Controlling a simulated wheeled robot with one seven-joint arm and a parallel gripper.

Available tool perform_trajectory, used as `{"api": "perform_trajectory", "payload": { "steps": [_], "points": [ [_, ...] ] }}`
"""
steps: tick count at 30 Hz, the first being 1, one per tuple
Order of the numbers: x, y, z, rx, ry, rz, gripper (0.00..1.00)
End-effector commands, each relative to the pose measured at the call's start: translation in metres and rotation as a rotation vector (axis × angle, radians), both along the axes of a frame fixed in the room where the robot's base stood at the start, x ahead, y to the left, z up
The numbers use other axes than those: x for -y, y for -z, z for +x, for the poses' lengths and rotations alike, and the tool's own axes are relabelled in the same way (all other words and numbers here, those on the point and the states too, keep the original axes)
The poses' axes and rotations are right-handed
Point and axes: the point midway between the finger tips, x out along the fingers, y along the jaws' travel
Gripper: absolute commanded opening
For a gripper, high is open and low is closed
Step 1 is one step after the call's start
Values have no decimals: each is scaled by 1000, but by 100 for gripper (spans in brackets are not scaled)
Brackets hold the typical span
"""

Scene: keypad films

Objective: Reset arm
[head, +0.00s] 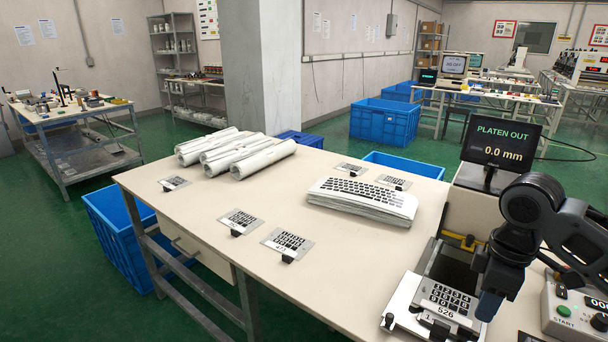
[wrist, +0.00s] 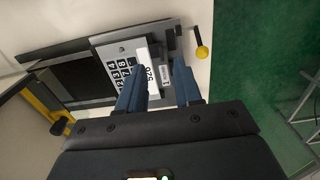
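My gripper (head: 489,304) points down over the right side of the press platen at the table's right end. In the wrist view its two blue fingers (wrist: 158,70) stand apart, with nothing seen held between them. A grey keypad film plate marked 526 (head: 450,299) lies on the platen (head: 406,300), with a black tab at its label end. The plate also shows in the wrist view (wrist: 120,60), just beyond the fingers and partly hidden by the left one. The monitor (head: 502,143) reads "PLATEN OUT 0.0 mm".
A control box (head: 570,315) with a green START button stands at the right. Keypad plates (head: 240,221), rolled sheets (head: 263,158) and a stack of printed sheets (head: 362,202) lie on the table (head: 330,280). The table's front middle is clear.

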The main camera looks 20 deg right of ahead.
Motion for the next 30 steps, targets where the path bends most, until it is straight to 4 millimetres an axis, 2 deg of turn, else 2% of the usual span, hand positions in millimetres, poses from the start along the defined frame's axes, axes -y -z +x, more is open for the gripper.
{"api": "perform_trajectory", "payload": {
  "steps": [2, 5, 8, 12, 15, 17, 21, 24, 30],
  "points": [
    [-7, 1, 4, 15, -3, 12, 34],
    [-34, 2, 19, 78, -12, 63, 34],
    [-81, 0, 44, 192, -16, 157, 34],
    [-157, -12, 78, 379, 4, 326, 34],
    [-203, -25, 93, 497, 41, 444, 34],
    [-228, -32, 100, 561, 71, 513, 34],
    [-275, -48, 106, 691, 160, 662, 34],
    [-300, -56, 104, 767, 237, 754, 34],
    [-331, -59, 85, 885, 420, 889, 34]
  ]
}}
